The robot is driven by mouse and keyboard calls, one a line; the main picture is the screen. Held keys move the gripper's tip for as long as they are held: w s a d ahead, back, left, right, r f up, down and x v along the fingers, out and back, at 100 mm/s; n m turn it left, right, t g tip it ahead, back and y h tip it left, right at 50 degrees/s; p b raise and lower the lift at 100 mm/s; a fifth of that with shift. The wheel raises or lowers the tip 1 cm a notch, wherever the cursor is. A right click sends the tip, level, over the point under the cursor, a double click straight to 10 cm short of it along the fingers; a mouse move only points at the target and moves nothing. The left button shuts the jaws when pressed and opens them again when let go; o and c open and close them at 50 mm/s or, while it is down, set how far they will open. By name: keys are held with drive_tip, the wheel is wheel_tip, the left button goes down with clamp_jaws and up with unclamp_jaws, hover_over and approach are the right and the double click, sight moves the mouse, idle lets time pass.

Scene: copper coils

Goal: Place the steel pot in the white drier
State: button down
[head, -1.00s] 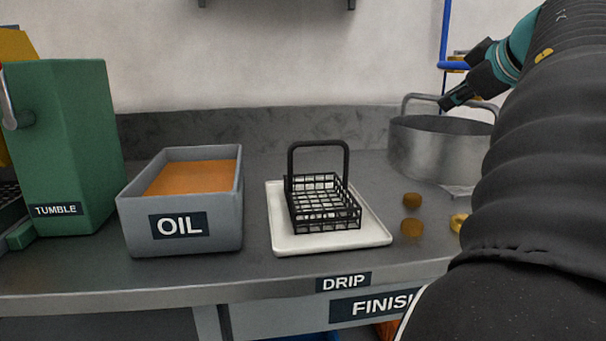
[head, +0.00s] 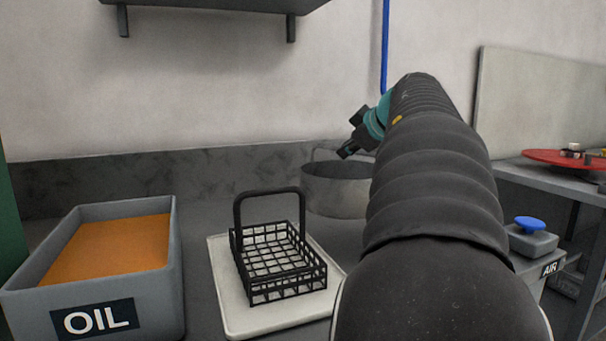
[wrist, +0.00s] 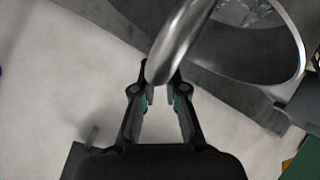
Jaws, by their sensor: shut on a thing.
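The steel pot (head: 332,193) stands at the back of the counter in the head view, partly hidden behind my arm. Its raised loop handle shows at the rim. My gripper (head: 345,153) is at the handle, and in the wrist view its fingers (wrist: 160,92) are shut on the curved steel handle (wrist: 180,40). The pot's open top (wrist: 255,45) lies at the upper right there, with bright reflections inside. I cannot tell whether the pot's base touches the counter. I cannot make out a white drier in either view.
A black wire basket (head: 318,278) sits on a white tray (head: 226,285), left of my arm. A grey OIL tank (head: 150,316) is further left. At right are a blue button (head: 530,224) on a grey box and a bench with a red disc (head: 562,158).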

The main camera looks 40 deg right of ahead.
drive_tip(key=shift+w+d+f+b, duration=0.15)
drive_tip(key=shift+w+f+b, duration=0.2)
drive_tip(key=shift+f, duration=0.55)
drive_tip(key=shift+w+d+f+b, duration=0.1)
drive_tip(key=shift+w+f+b, duration=0.25)
drive_tip(key=shift+f, duration=0.55)
drive_tip(key=shift+w+d+f+b, duration=0.2)
drive_tip(key=shift+w+f, duration=0.3)
drive_tip(key=shift+f, duration=0.4)
drive_tip(key=c, duration=1.2)
unclamp_jaws()
drive_tip(key=shift+f, duration=0.1)
